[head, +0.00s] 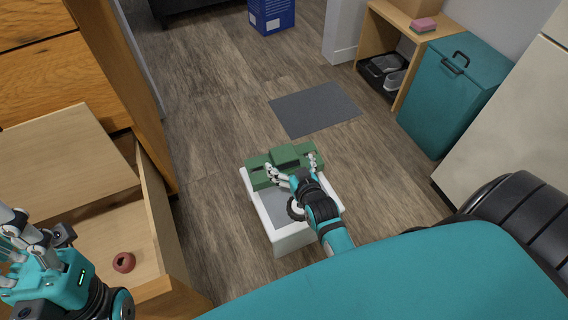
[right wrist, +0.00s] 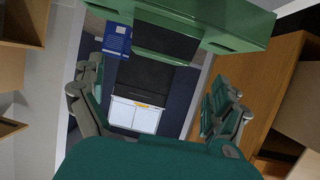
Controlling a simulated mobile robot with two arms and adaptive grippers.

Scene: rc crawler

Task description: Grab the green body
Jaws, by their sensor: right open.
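The green body (head: 285,155) is a wide, blocky green part at the far end of a white stand with a grey top (head: 262,212). In the right wrist view the green body (right wrist: 235,22) spans the top of the picture, beyond the fingers. My right gripper (head: 292,167) is open, its fingers spread at the near side of the green body; whether they touch it I cannot tell. The space between its fingers in the right wrist view (right wrist: 155,100) is empty. My left gripper (head: 22,240) is at the lower left, over the open drawer, away from the body.
An open wooden drawer (head: 155,225) at left holds a dark red ring (head: 123,262). A grey mat (head: 315,108) lies on the floor past the stand. A teal bin (head: 450,95) and a wooden shelf (head: 400,15) with a pink block (head: 424,24) stand at right. A blue box (head: 271,14) is far back.

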